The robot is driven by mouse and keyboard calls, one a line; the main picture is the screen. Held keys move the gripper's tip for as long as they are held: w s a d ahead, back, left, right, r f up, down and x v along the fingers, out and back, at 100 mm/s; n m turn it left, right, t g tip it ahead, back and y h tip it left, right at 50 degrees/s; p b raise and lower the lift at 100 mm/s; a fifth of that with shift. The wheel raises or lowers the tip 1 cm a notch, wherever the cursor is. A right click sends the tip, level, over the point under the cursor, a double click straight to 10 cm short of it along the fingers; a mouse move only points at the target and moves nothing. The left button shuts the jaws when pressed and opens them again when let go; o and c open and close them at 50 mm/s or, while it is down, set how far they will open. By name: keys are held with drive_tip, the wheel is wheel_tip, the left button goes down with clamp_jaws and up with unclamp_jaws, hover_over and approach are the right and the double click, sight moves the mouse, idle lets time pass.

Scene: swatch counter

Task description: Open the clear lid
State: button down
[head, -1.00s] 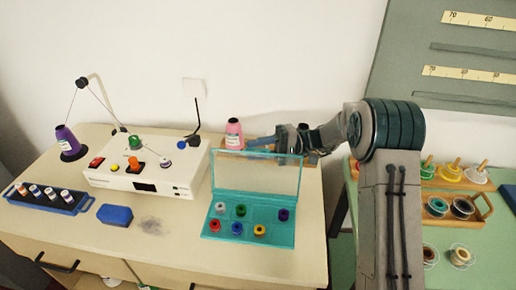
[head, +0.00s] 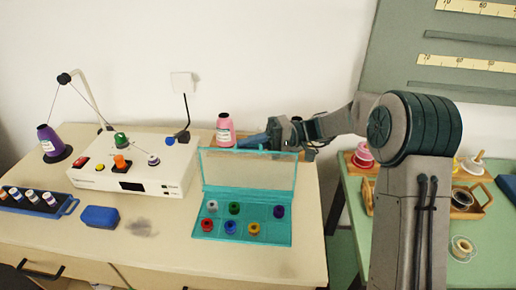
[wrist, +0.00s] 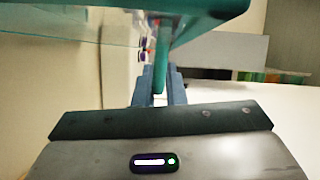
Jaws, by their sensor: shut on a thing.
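The clear lid (head: 247,170) has a teal rim. It stands raised at the back of the teal box (head: 213,231), roughly upright. The box lies open at the front right of the cream table, with several coloured spools in its compartments. My gripper (head: 274,141) is at the lid's top edge, reaching in from the right and behind. In the wrist view, my gripper (wrist: 160,88) has its two blue fingers shut on a teal strip of the lid's rim (wrist: 160,60). The lid's hinge is hidden in the wrist view.
A pink thread cone (head: 224,131) stands close behind the lid, left of my gripper. A white winding machine (head: 150,182) is to the left. A blue block (head: 100,217) and a spool tray (head: 38,203) lie farther left. A green table (head: 345,215) stands at the right.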

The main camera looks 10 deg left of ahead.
drive_tip(key=shift+s, duration=0.15)
drive_tip(key=c, duration=1.5)
unclamp_jaws()
drive_tip(key=v, duration=1.4)
drive_tip(key=shift+b, duration=0.35)
drive_tip(key=shift+r, duration=0.1)
